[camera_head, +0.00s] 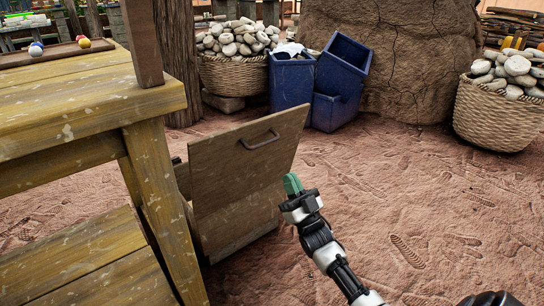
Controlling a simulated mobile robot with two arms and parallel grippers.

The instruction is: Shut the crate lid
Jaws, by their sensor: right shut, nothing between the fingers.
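The crate (241,222) is a wooden box on the ground beside the yellow table, which hides part of its left side. Its lid (245,165) is a flat brown wooden panel standing steeply raised, with a dark metal handle (262,140) near its top edge. My right gripper (292,184) has green fingertips and is shut and empty. It is close to the lower right edge of the lid; I cannot tell whether it touches. My left gripper is not in view.
A worn yellow wooden table (85,110) fills the left side, with a lower shelf (90,265). Blue bins (338,75) and a stone-filled basket (235,77) stand behind the crate. Another stone basket (498,115) is at right. The reddish ground (410,200) at right is clear.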

